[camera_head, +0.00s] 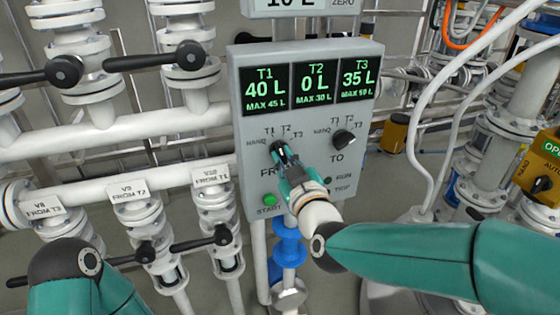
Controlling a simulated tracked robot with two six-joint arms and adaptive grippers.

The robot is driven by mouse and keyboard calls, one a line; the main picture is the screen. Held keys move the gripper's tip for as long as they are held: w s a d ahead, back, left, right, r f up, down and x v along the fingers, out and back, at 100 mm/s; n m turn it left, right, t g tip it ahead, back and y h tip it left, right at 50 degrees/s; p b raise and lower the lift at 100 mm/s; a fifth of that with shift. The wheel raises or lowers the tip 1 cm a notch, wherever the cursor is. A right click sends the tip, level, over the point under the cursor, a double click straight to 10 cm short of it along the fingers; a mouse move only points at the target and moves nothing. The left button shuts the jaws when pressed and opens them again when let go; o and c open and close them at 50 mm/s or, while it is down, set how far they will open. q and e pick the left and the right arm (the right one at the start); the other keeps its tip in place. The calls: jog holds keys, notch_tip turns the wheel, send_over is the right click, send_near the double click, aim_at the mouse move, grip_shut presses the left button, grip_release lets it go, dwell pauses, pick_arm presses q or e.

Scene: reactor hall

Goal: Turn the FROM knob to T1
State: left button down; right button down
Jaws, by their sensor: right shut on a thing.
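A grey control panel (220,120) stands in the middle, with green displays reading T1 40 L, T2 0 L and T3 35 L. The FROM knob, at the panel's lower left, is mostly hidden by my right gripper (281,150). This gripper is shut on the knob. Labels HAND, T1, T2 and T3 arc around it; the pointer's direction cannot be told. The black TO knob (343,138) sits to the right, clear of the gripper. My left arm shows at the lower left, but its gripper is out of view.
A green START button (270,200) is below the FROM knob, close to my right gripper. White pipes with black valve levers (155,60) fill the left. White hoses (430,110) and a yellow box (540,168) are on the right.

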jog(key=shift+a+f, duration=0.1)
jog(key=shift+f, duration=0.05)
jog(key=c, duration=1.2)
grip_release()
jog(key=shift+s, duration=0.2)
jog(key=shift+w, duration=0.1)
jog(key=v, duration=1.2)
